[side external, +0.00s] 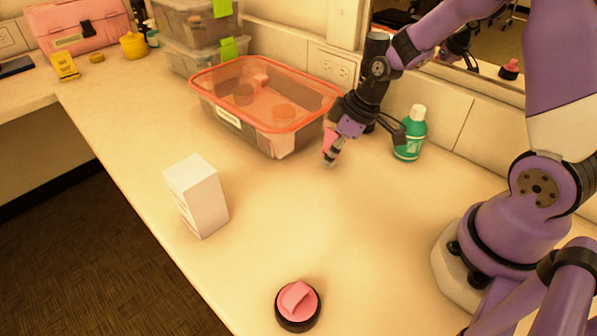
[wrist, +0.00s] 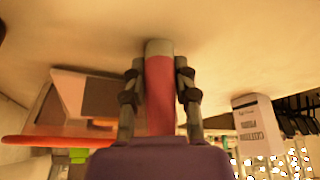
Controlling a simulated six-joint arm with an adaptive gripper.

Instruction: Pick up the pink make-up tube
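The pink make-up tube (wrist: 160,95) has a grey end and stands between my two fingers in the wrist view. My gripper (wrist: 160,72) has a finger against each side of it and looks shut on it. In the side view my gripper (side external: 334,150) is low over the counter, beside the orange-rimmed container, with the pink of the tube (side external: 329,139) showing at its fingers. I cannot tell whether the tube's lower end touches the counter.
A clear container with an orange rim (side external: 222,108) stands just left of my gripper. A green bottle (side external: 411,135) stands close on its right. A white box (side external: 197,196) and a pink-lidded jar (side external: 297,305) are nearer the front. The middle counter is clear; a mirror is behind.

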